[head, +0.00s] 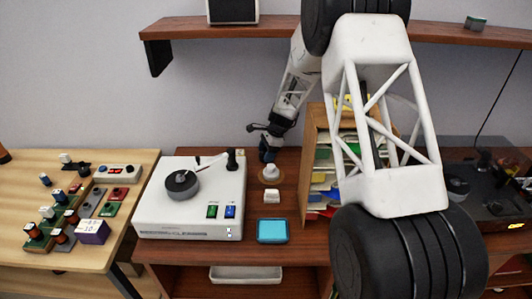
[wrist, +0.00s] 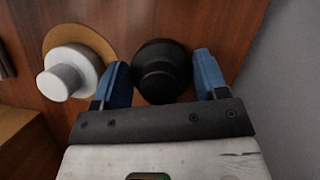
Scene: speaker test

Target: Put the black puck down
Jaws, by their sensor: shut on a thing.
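The black puck (wrist: 163,70) shows in the wrist view between the two blue fingers of my gripper (wrist: 160,80). The gripper is shut on it. In the head view my gripper (head: 267,150) is at the back of the brown table, just behind a white knob-like piece (head: 270,171). The puck cannot be made out clearly there. In the wrist view the white piece (wrist: 66,76) stands on a round tan disc (wrist: 96,44), left of the puck and apart from it. I cannot tell whether the puck touches the table.
A white device (head: 190,214) with a grey round platter (head: 182,187) stands left of my gripper. A small white block (head: 271,196) and a blue tray (head: 272,231) lie in front. A wooden rack (head: 318,160) of folders stands to the right. A wall shelf (head: 180,30) is above.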

